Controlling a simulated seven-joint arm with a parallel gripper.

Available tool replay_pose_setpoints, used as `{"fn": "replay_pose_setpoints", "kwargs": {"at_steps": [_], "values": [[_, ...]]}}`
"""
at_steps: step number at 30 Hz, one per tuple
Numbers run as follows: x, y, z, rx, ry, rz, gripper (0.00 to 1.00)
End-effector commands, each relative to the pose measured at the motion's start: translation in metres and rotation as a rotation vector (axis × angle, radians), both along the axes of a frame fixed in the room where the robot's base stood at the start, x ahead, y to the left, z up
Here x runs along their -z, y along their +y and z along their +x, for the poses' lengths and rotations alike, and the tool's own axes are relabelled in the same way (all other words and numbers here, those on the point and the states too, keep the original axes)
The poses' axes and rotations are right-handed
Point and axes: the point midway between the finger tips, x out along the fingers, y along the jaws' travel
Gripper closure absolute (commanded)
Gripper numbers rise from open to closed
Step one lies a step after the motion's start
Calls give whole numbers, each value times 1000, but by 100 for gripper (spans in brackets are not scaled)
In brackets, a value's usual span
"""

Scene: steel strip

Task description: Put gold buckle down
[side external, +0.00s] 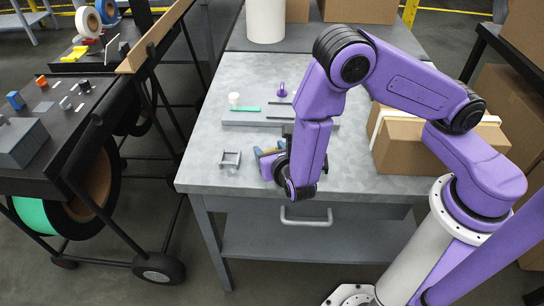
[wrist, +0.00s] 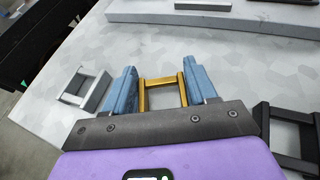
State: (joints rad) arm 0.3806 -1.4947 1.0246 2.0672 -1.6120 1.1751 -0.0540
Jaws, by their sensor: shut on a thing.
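The gold buckle (wrist: 163,79) is a small rectangular frame. It sits between the two blue fingers of my gripper (wrist: 161,88) in the wrist view, with a finger against each side. My gripper (side external: 268,153) is shut on it near the front of the steel table (side external: 210,178) in the side view, where the arm hides most of the buckle. I cannot tell whether the buckle touches the tabletop.
A grey buckle (side external: 230,158) lies left of my gripper, and a black one (wrist: 285,135) is on the right in the wrist view. Behind is a raised grey plate (side external: 236,117) with green and dark strips. A cardboard box (side external: 400,145) stands at right.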

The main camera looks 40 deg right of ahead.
Motion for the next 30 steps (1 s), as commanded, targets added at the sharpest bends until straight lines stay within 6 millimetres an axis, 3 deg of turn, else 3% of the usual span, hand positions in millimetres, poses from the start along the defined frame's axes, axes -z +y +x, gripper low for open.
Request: {"fn": "replay_pose_setpoints", "kwargs": {"at_steps": [11, 17, 28, 30], "values": [[-9, 1, 0, -1, -1, 1, 78], [-32, 0, 0, 1, -2, 3, 78], [-93, -17, -49, -4, -1, 3, 78], [-101, -22, -67, -9, 0, 0, 78]]}}
